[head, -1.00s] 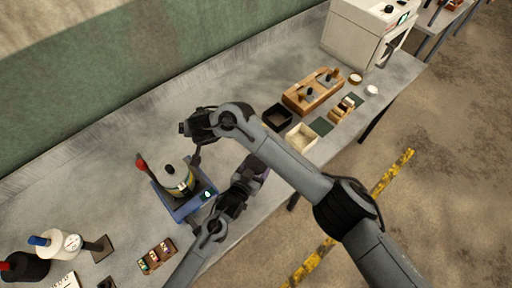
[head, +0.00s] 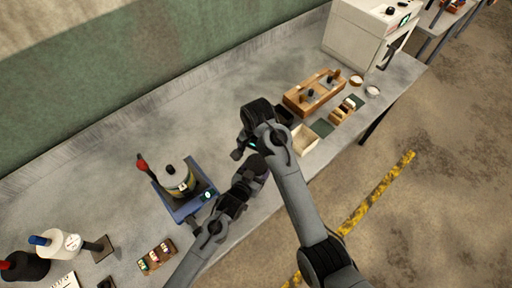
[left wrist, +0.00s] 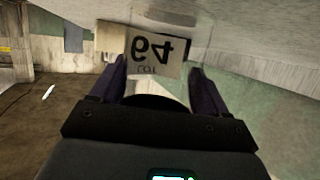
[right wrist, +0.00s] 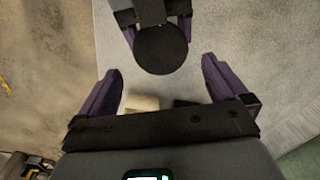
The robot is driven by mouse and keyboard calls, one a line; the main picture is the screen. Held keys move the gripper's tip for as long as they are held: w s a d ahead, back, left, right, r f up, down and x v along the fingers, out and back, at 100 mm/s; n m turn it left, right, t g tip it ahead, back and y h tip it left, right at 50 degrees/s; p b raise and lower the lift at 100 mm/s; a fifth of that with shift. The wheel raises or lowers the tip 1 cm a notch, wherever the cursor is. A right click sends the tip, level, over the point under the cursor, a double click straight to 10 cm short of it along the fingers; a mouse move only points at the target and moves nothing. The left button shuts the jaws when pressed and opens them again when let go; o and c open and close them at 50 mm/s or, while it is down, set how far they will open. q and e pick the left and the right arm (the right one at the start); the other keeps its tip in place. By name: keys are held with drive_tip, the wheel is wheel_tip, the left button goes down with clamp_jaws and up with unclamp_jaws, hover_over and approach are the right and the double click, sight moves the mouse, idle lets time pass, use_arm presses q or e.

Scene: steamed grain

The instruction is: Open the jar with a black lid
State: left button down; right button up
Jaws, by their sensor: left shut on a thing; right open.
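A jar (left wrist: 150,55) with a beige label reading 64, upside down in the picture, is between the fingers of my left gripper (left wrist: 155,72) in the left wrist view. My left gripper is shut on it. A round black lid (right wrist: 160,50) faces the right wrist camera, with my left gripper just behind it. My right gripper (right wrist: 160,66) is open and empty; the lid shows beyond and between its fingertips, apart from them. In the head view my right gripper (head: 243,148) is above the bench, close to my left gripper, and my arms hide most of the jar.
A blue-based device (head: 185,207) with a pale vessel stands left of my grippers. A cream tray (head: 304,139), a wooden rack (head: 315,93) and small dishes are to the right. The bench is clear behind my grippers.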

sight(257, 163)
drive_tip(key=shift+f, duration=3)
drive_tip(key=c, duration=1)
drive_tip(key=shift+o, duration=0.2)
drive_tip(key=n, duration=0.3)
drive_tip(key=shift+n, duration=0.3)
drive_tip(key=o, duration=1)
drive_tip(key=shift+c, duration=0.2)
drive_tip(key=shift+r, duration=0.1)
